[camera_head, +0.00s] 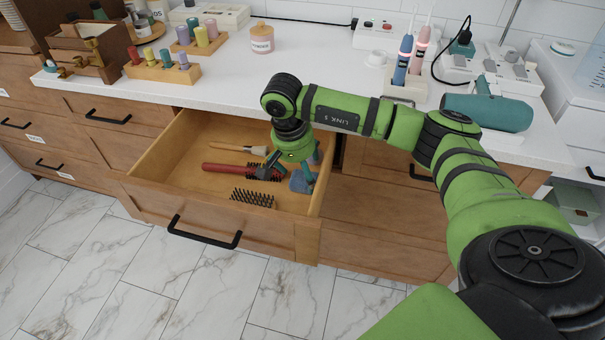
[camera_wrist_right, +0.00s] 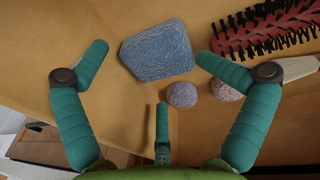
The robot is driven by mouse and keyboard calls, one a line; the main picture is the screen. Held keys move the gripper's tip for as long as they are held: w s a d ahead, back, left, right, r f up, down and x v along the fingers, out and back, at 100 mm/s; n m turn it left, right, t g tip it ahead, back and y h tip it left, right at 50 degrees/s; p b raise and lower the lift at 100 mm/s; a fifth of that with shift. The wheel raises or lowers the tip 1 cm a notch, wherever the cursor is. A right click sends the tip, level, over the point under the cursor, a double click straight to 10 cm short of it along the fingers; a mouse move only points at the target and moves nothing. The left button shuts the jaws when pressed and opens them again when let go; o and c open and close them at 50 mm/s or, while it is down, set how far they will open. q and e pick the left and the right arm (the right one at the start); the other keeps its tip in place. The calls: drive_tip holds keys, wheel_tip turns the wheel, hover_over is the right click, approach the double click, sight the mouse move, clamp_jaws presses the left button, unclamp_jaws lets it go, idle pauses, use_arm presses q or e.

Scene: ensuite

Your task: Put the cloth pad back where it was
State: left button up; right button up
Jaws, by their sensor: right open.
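The cloth pad (camera_head: 301,182) is a blue, roughly square piece lying in the right front part of the open drawer (camera_head: 160,187). It also shows in the right wrist view (camera_wrist_right: 157,52), flat on the drawer's wooden floor. My right gripper (camera_head: 291,175) reaches down into the drawer at the pad. In the wrist view its teal fingers (camera_wrist_right: 152,57) are spread wide, one to each side of the pad, with nothing between them gripped. A third finger shows below the pad. My left gripper is not in view.
A red brush (camera_head: 228,170), a black bristled brush (camera_head: 253,198) and a wooden-handled item (camera_head: 238,149) lie left of the pad. Two small round balls (camera_wrist_right: 182,95) sit close beside it. The drawer's right wall (camera_head: 322,180) is near. The counter (camera_head: 250,85) above holds several items.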

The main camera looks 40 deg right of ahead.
sight(299, 178)
drive_tip(key=r, duration=0.4)
drive_tip(key=shift+w+a+r, duration=0.1)
drive_tip(key=shift+w+a, duration=0.05)
drive_tip(key=shift+w, duration=0.05)
drive_tip(key=shift+r, duration=0.4)
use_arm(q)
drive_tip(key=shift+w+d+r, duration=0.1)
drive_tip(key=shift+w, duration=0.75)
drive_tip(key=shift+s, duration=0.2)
